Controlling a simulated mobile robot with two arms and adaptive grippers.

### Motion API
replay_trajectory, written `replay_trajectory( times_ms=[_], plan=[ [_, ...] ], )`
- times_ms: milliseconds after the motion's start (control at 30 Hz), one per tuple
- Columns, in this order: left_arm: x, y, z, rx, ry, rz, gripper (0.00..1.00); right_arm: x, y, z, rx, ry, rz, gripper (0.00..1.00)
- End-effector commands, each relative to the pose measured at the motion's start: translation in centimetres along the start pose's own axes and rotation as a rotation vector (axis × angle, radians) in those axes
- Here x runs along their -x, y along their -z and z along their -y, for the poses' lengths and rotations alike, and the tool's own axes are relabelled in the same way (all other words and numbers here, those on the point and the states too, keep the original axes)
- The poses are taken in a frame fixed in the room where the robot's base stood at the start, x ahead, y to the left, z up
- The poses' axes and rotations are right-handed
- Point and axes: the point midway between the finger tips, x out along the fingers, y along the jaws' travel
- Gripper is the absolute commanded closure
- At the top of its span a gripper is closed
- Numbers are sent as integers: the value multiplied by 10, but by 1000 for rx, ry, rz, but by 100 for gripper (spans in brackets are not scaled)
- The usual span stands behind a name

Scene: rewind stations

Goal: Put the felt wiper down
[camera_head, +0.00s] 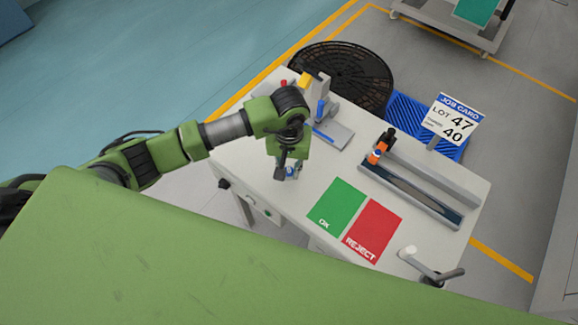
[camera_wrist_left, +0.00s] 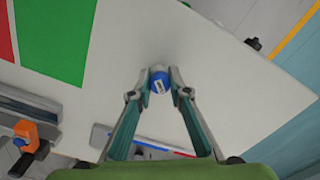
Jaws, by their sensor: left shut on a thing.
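My left gripper (camera_head: 287,175) is over the left part of the pale table (camera_head: 240,160), pointing down. In the left wrist view its two fingers are closed on a small blue piece with a pale label, which I take to be the felt wiper (camera_wrist_left: 159,84). In the head view only a bit of the felt wiper (camera_head: 293,172) shows beside the fingers. I cannot tell whether it touches the table. My right gripper is not in view.
A green OK mat (camera_head: 338,204) and a red REJECT mat (camera_head: 374,228) lie right of the gripper. Behind them are a grey stand (camera_head: 335,133) and a rail with an orange-and-black piece (camera_head: 379,150). A crank (camera_head: 435,272) is at the front right. Bare tabletop surrounds the gripper.

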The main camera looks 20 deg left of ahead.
Motion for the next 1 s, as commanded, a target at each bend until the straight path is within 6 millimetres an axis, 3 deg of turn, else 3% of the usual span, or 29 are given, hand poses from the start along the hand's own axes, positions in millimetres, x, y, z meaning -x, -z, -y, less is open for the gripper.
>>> replay_trajectory(
  times_ms=[267, 300, 367, 833, 1000],
  plan=[
    [-4, 0, 0, 1, 0, -1, 100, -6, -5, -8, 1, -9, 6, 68],
    [-4, 0, 0, 1, 0, 0, 77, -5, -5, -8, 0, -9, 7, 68],
    [-3, 0, 0, 1, 0, 0, 66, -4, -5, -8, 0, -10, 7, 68],
    [5, 1, 0, 0, -1, -3, 66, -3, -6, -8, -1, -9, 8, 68],
    [36, 2, 0, -1, -2, -6, 66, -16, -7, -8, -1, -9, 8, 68]
  ],
)
